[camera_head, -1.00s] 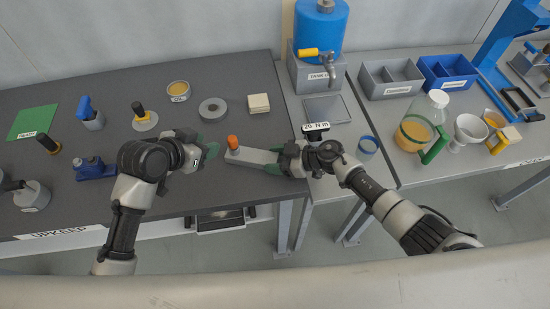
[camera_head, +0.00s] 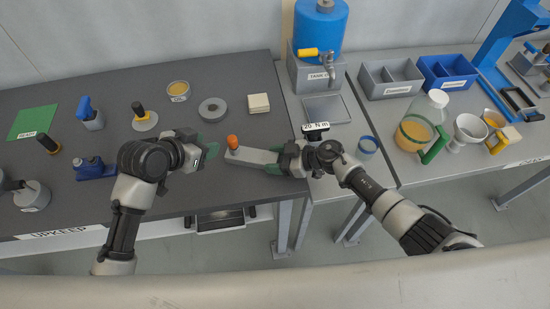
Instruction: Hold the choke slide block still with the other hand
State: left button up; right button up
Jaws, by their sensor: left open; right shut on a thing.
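A long grey block with an orange knob (camera_head: 252,156), which looks like the choke slide block, lies near the front edge of the dark bench. My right gripper (camera_head: 278,162) is shut on its right end, with green finger pads beside it. My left gripper (camera_head: 210,149) is open and empty just left of the block's knob end, apart from it. The underside of the block and its gripped end are hidden.
A "20 N m" label (camera_head: 316,127) stands behind my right gripper. A grey ring (camera_head: 213,109), a cream block (camera_head: 259,103) and a yellow-topped tin (camera_head: 178,91) lie behind. A blue-rimmed cup (camera_head: 367,146) stands at right.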

jog(key=shift+s+f, duration=0.1)
jog(key=shift+f, duration=0.05)
jog(key=o, duration=1.2)
jog(key=shift+f, duration=0.1)
